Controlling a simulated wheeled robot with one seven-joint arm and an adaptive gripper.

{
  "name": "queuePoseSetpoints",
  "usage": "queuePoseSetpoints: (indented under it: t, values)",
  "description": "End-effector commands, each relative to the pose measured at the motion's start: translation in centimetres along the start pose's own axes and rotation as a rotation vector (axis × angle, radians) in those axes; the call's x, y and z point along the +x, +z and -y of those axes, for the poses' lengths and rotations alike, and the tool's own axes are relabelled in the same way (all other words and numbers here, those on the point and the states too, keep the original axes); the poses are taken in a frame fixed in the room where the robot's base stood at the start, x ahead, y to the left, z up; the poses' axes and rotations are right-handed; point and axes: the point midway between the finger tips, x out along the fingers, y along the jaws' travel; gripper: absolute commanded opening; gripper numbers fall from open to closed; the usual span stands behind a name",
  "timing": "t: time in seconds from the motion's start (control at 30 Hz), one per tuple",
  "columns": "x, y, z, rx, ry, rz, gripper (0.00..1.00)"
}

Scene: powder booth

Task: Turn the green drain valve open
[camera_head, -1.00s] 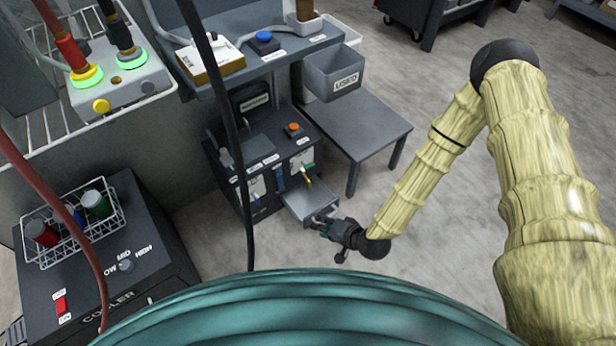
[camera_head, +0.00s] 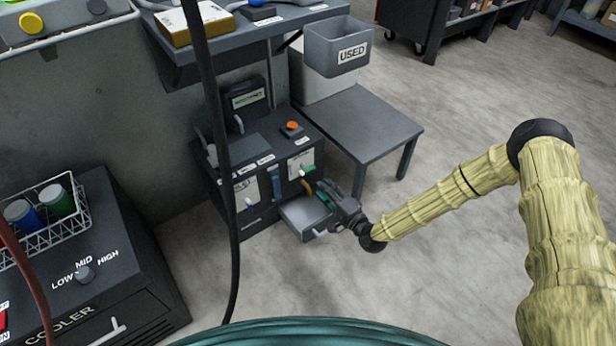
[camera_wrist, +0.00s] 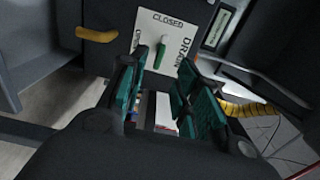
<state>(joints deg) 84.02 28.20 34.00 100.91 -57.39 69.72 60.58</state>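The green drain valve is a small lever (camera_head: 309,169) on the front of the dark machine, at its right side. In the wrist view the lever (camera_wrist: 159,56) stands on a white plate (camera_wrist: 178,24) marked CLOSED, OPEN and DRAIN, in line with the CLOSED mark. My gripper (camera_head: 325,190) is just in front of the machine, close to the valve. In the wrist view my gripper's (camera_wrist: 158,76) two teal-padded fingers are spread apart with the lever showing beyond and between their tips. Nothing is held, and I see no contact with the lever.
A grey tray (camera_head: 300,212) sits low before the machine, under a yellow spout (camera_head: 307,187). A grey table (camera_head: 372,128) and a bin marked USED (camera_head: 338,48) stand right of it. A black cable (camera_head: 226,200) hangs in front. The floor at right is clear.

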Motion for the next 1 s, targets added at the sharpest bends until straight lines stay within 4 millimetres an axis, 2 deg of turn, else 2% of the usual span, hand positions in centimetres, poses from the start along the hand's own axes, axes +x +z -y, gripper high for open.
queuePoseSetpoints:
  t: [0.17, 0.7, 1.0]
  values:
    - [1.2, -0.1, -0.1, 0.002, -0.007, 0.0, 0.32]
    - [9.2, -0.1, -0.1, 0.001, -0.005, 0.0, 0.32]
    - [10.8, -0.1, 0.1, 0.002, -0.004, -0.001, 0.32]
